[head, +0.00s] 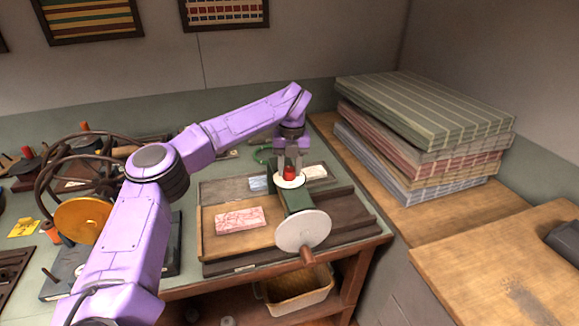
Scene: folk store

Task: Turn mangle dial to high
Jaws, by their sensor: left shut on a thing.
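The mangle (297,199) is a dark green block on a dark wooden bed, with a white round wheel (302,230) and a wooden crank handle at its front. On its top a red dial knob (290,173) sits on a white disc. My left gripper (290,170) reaches down from above, its fingers on either side of the red knob and shut on it. The dial's markings are too small to read. A pink patterned cloth (240,219) lies on the bed left of the mangle. My right gripper is not in view.
Folded striped cloths (425,120) are stacked on a wooden counter at the right. A bin (296,290) stands under the green table's front edge.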

